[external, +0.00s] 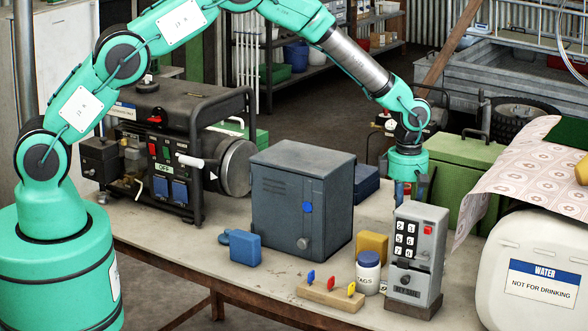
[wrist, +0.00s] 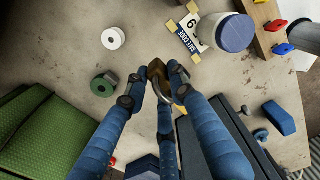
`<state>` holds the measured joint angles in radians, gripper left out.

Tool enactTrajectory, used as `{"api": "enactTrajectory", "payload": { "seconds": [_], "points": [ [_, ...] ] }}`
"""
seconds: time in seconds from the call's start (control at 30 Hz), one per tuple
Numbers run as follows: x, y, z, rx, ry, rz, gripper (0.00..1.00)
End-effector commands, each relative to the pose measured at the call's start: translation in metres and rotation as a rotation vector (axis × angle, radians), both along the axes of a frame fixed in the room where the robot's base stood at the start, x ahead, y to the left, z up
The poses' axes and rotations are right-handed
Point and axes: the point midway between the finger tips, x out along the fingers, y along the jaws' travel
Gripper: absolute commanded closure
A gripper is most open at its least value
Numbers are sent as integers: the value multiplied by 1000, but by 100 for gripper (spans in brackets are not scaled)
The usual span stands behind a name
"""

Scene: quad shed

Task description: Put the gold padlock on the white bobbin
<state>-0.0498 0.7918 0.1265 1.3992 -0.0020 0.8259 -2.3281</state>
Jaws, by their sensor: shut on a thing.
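The gold padlock (wrist: 157,70) is between the fingertips of my gripper (wrist: 165,76) in the wrist view; the fingers partly cover it. The white bobbin (wrist: 113,38) stands on the table up and left of the gripper, apart from the padlock. In the external view my gripper (external: 404,190) points down behind the grey key safe, which hides its fingertips. I cannot make out the held padlock or the white bobbin there.
A green bobbin (wrist: 104,84) is left of the gripper. A safe-code card (wrist: 190,34) and a blue-lidded jar (external: 369,272) are nearby. The grey key safe (external: 416,250), dark blue cabinet (external: 302,205) and green box (external: 468,165) surround the gripper. A blue padlock (external: 245,249) lies left.

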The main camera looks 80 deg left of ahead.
Motion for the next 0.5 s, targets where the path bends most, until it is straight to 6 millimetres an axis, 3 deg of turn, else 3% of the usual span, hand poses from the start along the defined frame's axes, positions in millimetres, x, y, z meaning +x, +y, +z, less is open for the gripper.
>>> {"api": "enactTrajectory", "payload": {
  "seconds": [0.5],
  "points": [
    [78,-14,12,-1,1,-17,100]
  ]
}}
